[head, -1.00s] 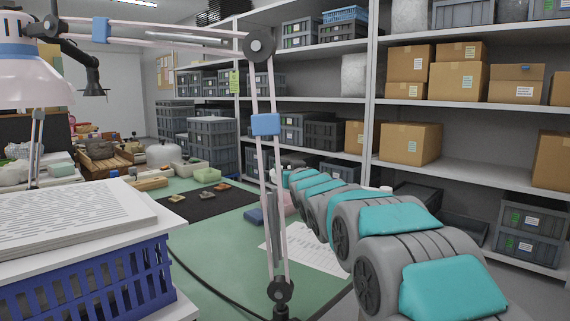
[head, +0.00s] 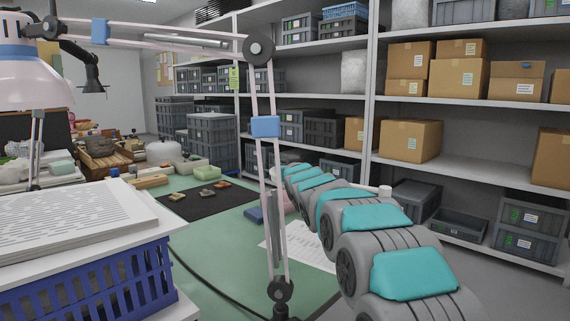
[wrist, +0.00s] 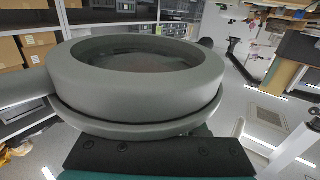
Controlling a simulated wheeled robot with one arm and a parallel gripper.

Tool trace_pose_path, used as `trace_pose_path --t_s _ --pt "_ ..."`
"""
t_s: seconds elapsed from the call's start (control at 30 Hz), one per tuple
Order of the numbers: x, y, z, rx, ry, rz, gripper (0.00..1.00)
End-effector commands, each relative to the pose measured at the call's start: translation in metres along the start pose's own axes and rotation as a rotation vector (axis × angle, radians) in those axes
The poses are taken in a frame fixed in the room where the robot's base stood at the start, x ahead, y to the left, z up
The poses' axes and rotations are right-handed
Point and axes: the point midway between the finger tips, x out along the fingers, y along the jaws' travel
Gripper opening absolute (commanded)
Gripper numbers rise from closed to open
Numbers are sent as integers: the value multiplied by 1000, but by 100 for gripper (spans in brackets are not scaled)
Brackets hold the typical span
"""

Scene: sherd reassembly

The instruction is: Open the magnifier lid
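A thick round grey ring with a dark, recessed, glass-like middle, which looks like the magnifier head (wrist: 135,100), fills the middle of the wrist view. A thin rim runs around its lower edge, and a grey bar meets it at the left. I cannot tell the lid apart from the ring. A dark flat part with screws, apparently of my gripper, lies along the bottom of the wrist view, close below the ring. The fingertips are not clearly visible, and I cannot tell whether they touch it. In the head view my gripper is hidden at the far end of my arm.
A jointed lamp arm (head: 265,126) stands in front of my arm in the head view. A blue crate (head: 90,282) with papers is at the left. The green table (head: 205,235) holds a black mat (head: 222,203) with several sherds. Shelves with boxes (head: 410,140) stand behind.

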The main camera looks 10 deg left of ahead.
Motion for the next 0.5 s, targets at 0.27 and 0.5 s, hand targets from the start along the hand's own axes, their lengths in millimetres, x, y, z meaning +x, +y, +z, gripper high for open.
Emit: trace_pose_path --t_s 0.27,0.5 --pt "0 0 0 0 0 0 9" --pt "0 0 0 0 0 0 0"
